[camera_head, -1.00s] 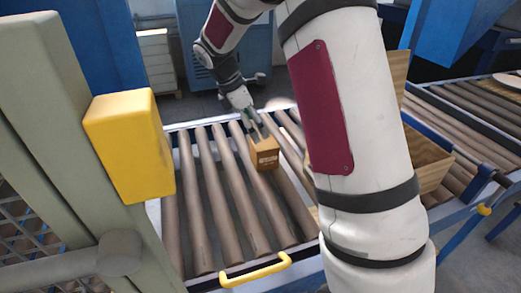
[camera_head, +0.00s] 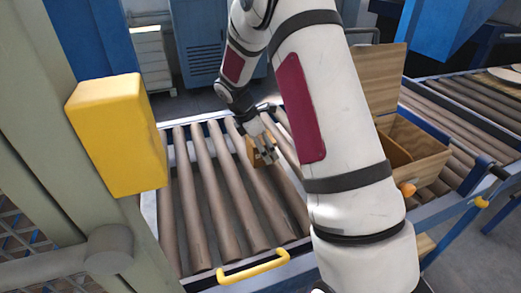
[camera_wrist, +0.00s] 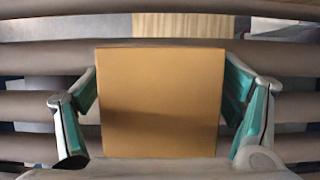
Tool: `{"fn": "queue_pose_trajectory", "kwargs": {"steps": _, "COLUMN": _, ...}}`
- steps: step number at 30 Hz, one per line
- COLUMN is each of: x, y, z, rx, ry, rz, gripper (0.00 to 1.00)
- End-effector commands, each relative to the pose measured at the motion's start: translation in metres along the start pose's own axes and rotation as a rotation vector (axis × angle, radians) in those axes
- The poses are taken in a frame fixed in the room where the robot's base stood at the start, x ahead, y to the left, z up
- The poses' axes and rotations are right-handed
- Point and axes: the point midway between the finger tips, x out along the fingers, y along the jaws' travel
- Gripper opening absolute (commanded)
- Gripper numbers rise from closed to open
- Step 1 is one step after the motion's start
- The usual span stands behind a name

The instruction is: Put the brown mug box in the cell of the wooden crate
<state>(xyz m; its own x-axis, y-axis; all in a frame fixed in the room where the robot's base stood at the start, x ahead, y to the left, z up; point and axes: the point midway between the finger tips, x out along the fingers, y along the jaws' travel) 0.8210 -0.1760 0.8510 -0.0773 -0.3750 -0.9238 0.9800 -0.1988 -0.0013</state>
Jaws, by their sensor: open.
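The brown mug box (camera_head: 254,153) sits on the roller conveyor in the head view, partly hidden by my gripper (camera_head: 268,155). In the wrist view the box (camera_wrist: 160,95) fills the middle, its flat face toward the camera. My gripper (camera_wrist: 160,118) has its two green-padded fingers spread, one on each side of the box. A small gap shows at the left finger, and the right finger is very near the box edge. The wooden crate (camera_head: 425,160) stands to the right with its lid raised, partly hidden behind my arm; an inner divider shows.
The rollers (camera_head: 205,200) around the box are bare. A yellow handle (camera_head: 254,268) is on the conveyor's front edge. A yellow block (camera_head: 118,135) on a grey post stands at left. Another roller line (camera_head: 460,110) runs behind the crate.

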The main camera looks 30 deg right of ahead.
Motion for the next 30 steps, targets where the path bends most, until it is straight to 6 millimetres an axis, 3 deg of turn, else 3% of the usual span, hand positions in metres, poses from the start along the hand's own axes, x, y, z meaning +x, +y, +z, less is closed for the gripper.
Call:
{"fn": "queue_pose_trajectory", "kwargs": {"steps": 8, "x": 0.004, "y": 0.000, "z": 0.000, "rx": 0.000, "ry": 0.000, "rz": 0.001, "gripper": 0.83}}
{"fn": "queue_pose_trajectory", "kwargs": {"steps": 15, "x": 0.004, "y": 0.000, "z": 0.000, "rx": 0.000, "ry": 0.000, "rz": 0.001, "gripper": 0.28}}
{"fn": "queue_pose_trajectory", "kwargs": {"steps": 17, "x": 0.004, "y": 0.000, "z": 0.000, "rx": 0.001, "ry": 0.000, "rz": 0.002, "gripper": 0.17}}
{"fn": "queue_pose_trajectory", "kwargs": {"steps": 30, "x": -0.007, "y": 0.001, "z": 0.005, "rx": 0.003, "ry": -0.001, "rz": 0.003, "gripper": 0.16}}
